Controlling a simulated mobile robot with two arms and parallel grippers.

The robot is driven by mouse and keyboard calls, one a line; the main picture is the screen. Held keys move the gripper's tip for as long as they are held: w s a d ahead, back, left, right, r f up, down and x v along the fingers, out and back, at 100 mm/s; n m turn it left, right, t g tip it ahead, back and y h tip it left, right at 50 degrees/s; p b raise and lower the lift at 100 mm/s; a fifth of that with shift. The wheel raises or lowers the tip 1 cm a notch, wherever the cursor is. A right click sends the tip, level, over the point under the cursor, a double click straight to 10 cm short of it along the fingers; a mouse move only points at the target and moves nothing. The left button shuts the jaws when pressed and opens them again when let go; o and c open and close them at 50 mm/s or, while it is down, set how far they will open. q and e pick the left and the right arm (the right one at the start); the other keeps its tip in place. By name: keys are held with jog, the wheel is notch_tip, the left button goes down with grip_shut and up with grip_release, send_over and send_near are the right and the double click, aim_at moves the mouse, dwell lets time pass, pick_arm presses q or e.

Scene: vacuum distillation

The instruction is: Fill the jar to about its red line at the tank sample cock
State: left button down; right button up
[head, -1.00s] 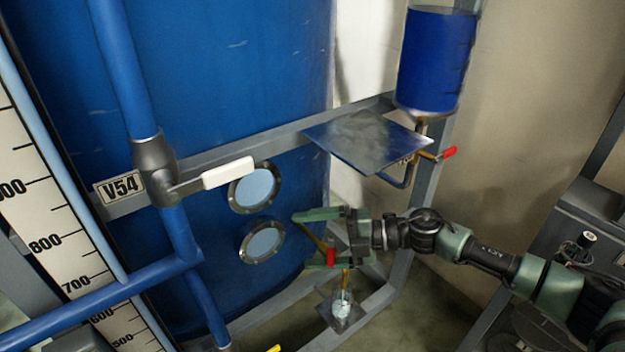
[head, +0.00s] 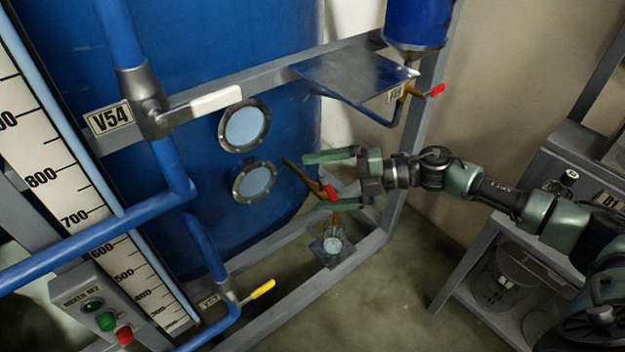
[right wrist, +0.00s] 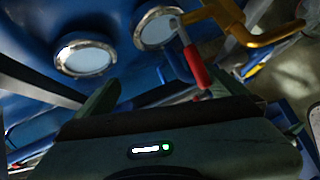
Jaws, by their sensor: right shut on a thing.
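The tank's brass sample cock (head: 300,178) sticks out from the blue tank (head: 210,70), with a red handle (head: 329,193). Its brass body (right wrist: 225,15) and red handle (right wrist: 195,68) also show in the right wrist view. The clear jar (head: 334,246) stands upright under the cock's spout on a small plate. It looks pale inside; its red line and liquid level are too small to read. My left gripper is out of view.
A metal shelf plate (head: 355,75) juts out above my right gripper. A blue-filled vessel (head: 418,25) with another red-handled cock is at upper right. The V54 valve's white handle (head: 215,103) and a yellow handle (head: 262,289) are to the left. A grey bench (head: 500,265) stands right.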

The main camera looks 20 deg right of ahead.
jog(key=shift+b+v, duration=0.8)
jog(key=shift+v, duration=1.55)
jog(key=shift+c, duration=1)
jog(key=shift+s+d+r, duration=0.15)
jog(key=shift+d+r, duration=0.05)
jog(key=shift+d, duration=0.05)
jog(key=c, duration=0.6)
jog(key=shift+s+d, duration=0.35)
jog(key=shift+s, duration=0.1)
jog(key=shift+w+a+f, duration=0.1)
jog(key=shift+w+f, duration=0.1)
jog(key=shift+f, duration=0.1)
